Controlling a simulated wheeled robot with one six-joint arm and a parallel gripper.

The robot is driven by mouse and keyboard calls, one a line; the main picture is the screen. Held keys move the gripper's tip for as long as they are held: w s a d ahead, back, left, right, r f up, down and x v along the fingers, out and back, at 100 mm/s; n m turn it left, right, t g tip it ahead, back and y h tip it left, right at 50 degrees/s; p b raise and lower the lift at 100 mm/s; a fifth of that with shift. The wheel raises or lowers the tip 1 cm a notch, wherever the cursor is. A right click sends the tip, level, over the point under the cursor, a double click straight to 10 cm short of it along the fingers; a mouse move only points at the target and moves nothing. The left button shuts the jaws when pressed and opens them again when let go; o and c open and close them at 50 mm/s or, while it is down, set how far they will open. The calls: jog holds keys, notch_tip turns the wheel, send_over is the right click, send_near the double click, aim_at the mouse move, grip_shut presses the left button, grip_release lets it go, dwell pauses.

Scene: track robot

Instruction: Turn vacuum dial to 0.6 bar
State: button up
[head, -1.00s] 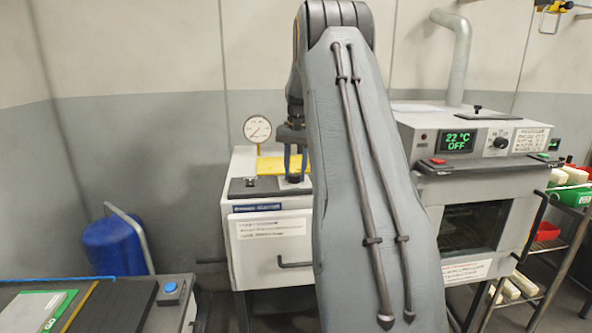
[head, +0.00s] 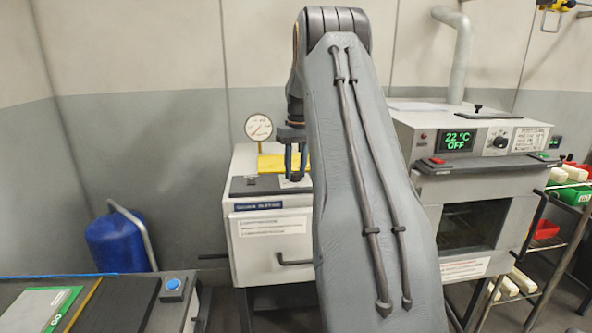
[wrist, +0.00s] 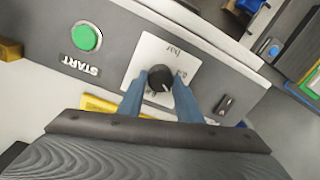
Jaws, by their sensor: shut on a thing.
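The vacuum dial (wrist: 160,78) is a black round knob with a white pointer line on a white square plate (wrist: 148,50) marked "bar". In the wrist view my gripper (wrist: 160,88) has its two blue fingers on either side of the knob, shut on it. The plate's other markings are too small to read. In the head view my gripper (head: 293,168) points down onto the top of the white cabinet (head: 270,255), and the knob is hidden there. A round pressure gauge (head: 258,127) with a red needle stands behind; its reading is too small to tell.
A green START button (wrist: 86,37) and a small black switch (wrist: 224,104) flank the dial plate. A yellow item (head: 270,163) lies behind my gripper. An oven (head: 470,190) reading 22 °C OFF stands to the right. A blue drum (head: 116,243) stands on the floor at left.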

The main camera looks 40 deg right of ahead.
aim_at(297, 172)
jog(key=shift+d+r, duration=0.1)
dwell(0.3)
jog(key=o, duration=1)
jog(key=shift+o, duration=0.2)
jog(key=r+b, duration=0.1)
jog(key=r, duration=0.3)
jog(key=r+b, duration=0.1)
jog(key=r, duration=0.2)
jog(key=shift+d+r+b, duration=0.2)
jog(key=shift+r+b, duration=0.15)
